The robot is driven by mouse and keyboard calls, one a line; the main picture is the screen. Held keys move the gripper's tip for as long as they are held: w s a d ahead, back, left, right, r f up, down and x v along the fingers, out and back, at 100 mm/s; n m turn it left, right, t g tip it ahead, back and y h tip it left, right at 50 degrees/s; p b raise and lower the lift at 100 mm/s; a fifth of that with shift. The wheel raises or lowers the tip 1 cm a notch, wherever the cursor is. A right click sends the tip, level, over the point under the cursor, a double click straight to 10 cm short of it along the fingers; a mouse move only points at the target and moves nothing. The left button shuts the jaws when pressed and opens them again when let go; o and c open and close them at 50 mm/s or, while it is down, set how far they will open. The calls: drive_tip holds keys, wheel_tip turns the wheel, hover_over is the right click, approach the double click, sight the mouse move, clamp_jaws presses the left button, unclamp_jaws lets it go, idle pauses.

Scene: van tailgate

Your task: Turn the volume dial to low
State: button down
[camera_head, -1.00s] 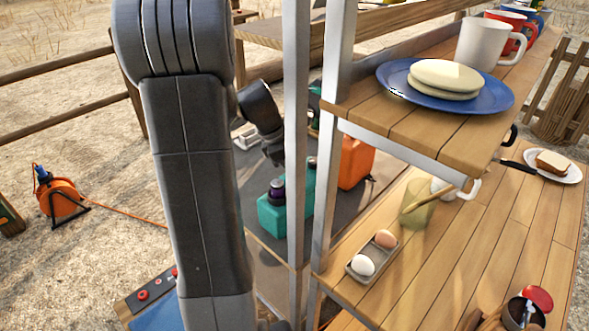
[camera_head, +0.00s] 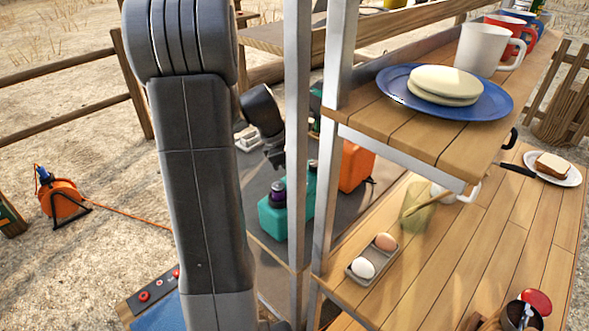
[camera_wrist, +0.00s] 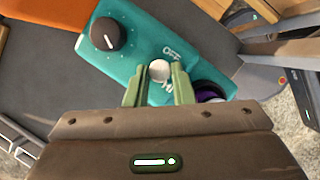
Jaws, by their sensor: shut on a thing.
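A teal box (camera_wrist: 185,45) fills the middle of the wrist view. On its face are a black dial (camera_wrist: 105,33) with a white pointer line and marks around it, and a pale round knob (camera_wrist: 159,70). Beside the knob is the word OFF and another label partly hidden by a finger. The frames do not show which control is the volume dial. My gripper (camera_wrist: 159,84) has its green fingers on either side of the pale knob, shut on it. In the head view, the teal box (camera_head: 298,205) stands partly behind a metal post, below my wrist.
A purple and black round part (camera_wrist: 208,92) sits by the right finger. In the head view an orange container (camera_head: 356,165) stands behind the box. A metal post (camera_head: 297,110) and a wooden shelf (camera_head: 425,135) with a blue plate (camera_head: 395,85) are to the right of my arm.

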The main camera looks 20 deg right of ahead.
drive_tip(key=m+g+p, duration=0.1)
drive_tip(key=m+p, duration=0.1)
drive_tip(key=m, duration=0.1)
drive_tip(key=m+y+p, duration=0.1)
drive_tip(key=m+p, duration=0.1)
drive_tip(key=m, duration=0.1)
drive_tip(key=shift+w+d+r+g+y, duration=0.2)
drive_tip(key=shift+g+y, duration=0.1)
drive_tip(key=shift+g, duration=0.1)
drive_tip(key=m+p, duration=0.1)
drive_tip(key=m+y+p, duration=0.1)
drive_tip(key=m, duration=0.1)
drive_tip(key=m+y+p, duration=0.1)
drive_tip(key=m, duration=0.1)
drive_tip(key=shift+w+d+f, duration=0.1)
drive_tip(key=shift+d+f, duration=0.05)
drive_tip(key=shift+d, duration=0.1)
drive_tip(key=shift+m, duration=0.3)
drive_tip(key=c, duration=1.2)
unclamp_jaws()
drive_tip(key=shift+g, duration=0.3)
drive_tip(key=shift+c, duration=0.2)
